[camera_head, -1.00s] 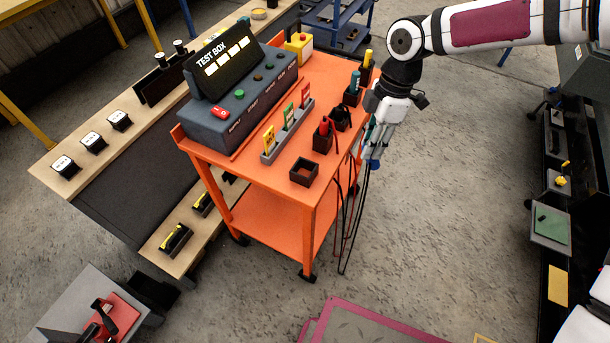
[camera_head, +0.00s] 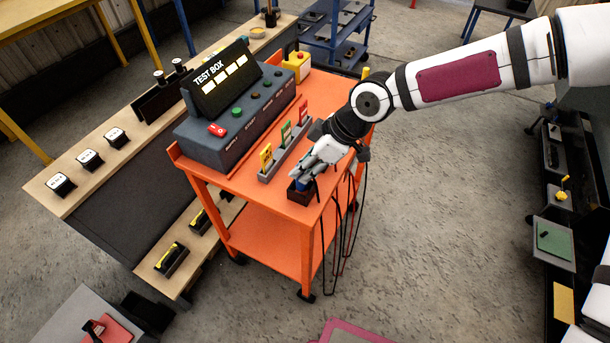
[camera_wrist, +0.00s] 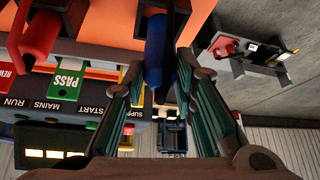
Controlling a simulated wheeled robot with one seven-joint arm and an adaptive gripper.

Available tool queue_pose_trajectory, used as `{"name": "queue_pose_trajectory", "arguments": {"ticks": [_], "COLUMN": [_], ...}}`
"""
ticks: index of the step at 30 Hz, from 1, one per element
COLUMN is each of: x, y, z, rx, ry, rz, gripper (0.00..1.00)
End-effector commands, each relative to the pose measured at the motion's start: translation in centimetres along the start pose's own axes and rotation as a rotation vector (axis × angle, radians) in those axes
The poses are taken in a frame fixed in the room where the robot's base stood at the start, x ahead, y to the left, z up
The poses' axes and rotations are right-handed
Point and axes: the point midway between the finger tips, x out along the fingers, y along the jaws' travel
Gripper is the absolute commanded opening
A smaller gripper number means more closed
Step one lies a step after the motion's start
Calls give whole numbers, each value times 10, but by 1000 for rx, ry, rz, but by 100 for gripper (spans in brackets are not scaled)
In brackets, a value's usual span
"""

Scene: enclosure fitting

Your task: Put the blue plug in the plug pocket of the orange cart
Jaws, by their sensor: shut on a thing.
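The blue plug (camera_head: 300,185) is in my gripper (camera_head: 305,180), over the front corner of the orange cart (camera_head: 240,188). In the wrist view the blue plug (camera_wrist: 159,50) stands between the two fingers of my gripper (camera_wrist: 160,66), which are shut on it. The dark, square plug pocket (camera_head: 302,196) is directly under the plug in the head view. In the wrist view the plug's far end meets the dark pocket. I cannot tell how deep the plug sits, as my gripper hides part of the pocket.
The test box (camera_head: 230,115) and a rack of coloured tags (camera_head: 284,150) stand on the cart behind my gripper. A red plug (camera_wrist: 40,35) is close by in the wrist view. Dark cables (camera_head: 335,240) hang off the cart's right side.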

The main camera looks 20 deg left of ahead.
Motion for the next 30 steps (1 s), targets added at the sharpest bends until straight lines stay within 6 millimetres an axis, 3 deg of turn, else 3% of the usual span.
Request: {"name": "queue_pose_trajectory", "arguments": {"ticks": [8, 14, 15, 18, 30], "x": [29, 32, 32, 32, 24], "y": [-1, 0, 0, 0, 1], "z": [16, 19, 19, 19, 19], "rx": [-1, 0, 0, 0, -1], "ry": [0, -2, -2, -2, -1], "rz": [-2, -1, -1, -1, 2], "gripper": [0, 0, 27, 45, 45]}}
